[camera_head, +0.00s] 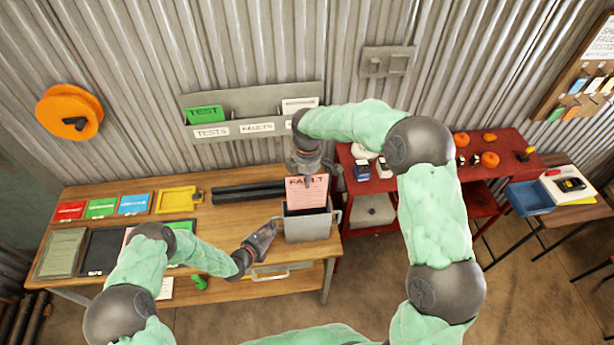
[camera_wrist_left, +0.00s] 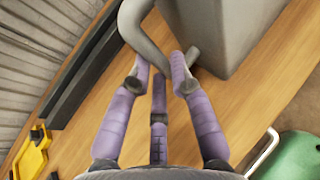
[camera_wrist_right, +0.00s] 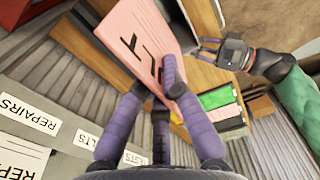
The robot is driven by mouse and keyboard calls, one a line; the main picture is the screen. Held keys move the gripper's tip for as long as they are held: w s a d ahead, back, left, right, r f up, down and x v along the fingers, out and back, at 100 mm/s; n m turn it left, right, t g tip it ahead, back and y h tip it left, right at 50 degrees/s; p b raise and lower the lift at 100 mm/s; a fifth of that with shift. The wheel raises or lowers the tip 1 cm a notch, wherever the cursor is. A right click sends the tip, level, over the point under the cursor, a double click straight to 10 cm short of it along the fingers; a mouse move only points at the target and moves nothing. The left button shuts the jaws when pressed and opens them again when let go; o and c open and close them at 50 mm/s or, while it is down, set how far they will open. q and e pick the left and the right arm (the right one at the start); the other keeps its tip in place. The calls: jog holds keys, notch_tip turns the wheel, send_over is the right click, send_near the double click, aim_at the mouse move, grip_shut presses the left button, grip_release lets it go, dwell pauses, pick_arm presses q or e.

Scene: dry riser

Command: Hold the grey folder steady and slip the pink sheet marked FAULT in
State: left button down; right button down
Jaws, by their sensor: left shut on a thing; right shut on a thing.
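The grey folder (camera_head: 307,229) is an upright, open-topped holder with side handles at the front right of the wooden bench. My left gripper (camera_head: 272,231) is shut on its left handle; the left wrist view shows the fingers around the curved grey handle (camera_wrist_left: 139,28) beside the folder wall (camera_wrist_left: 215,35). The pink sheet marked FAULT (camera_head: 306,195) stands upright at the folder's mouth. My right gripper (camera_head: 309,174) is shut on its top edge, and the right wrist view shows the sheet (camera_wrist_right: 130,42) between the fingers. The sheet's lower edge appears behind the front wall; its depth inside is unclear.
A wall rack (camera_head: 255,127) labelled TESTS and FAULTS holds a green TEST card (camera_head: 205,114). Dark bars (camera_head: 248,191) lie on the bench behind the left gripper. Coloured cards and a yellow tray (camera_head: 178,200) sit left. A red table (camera_head: 440,172) stands right.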

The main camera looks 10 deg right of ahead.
aim_at(307, 195)
jog(key=shift+f, duration=4.25)
jog(key=c, duration=1.3)
grip_release()
notch_tip(307, 195, up, 12)
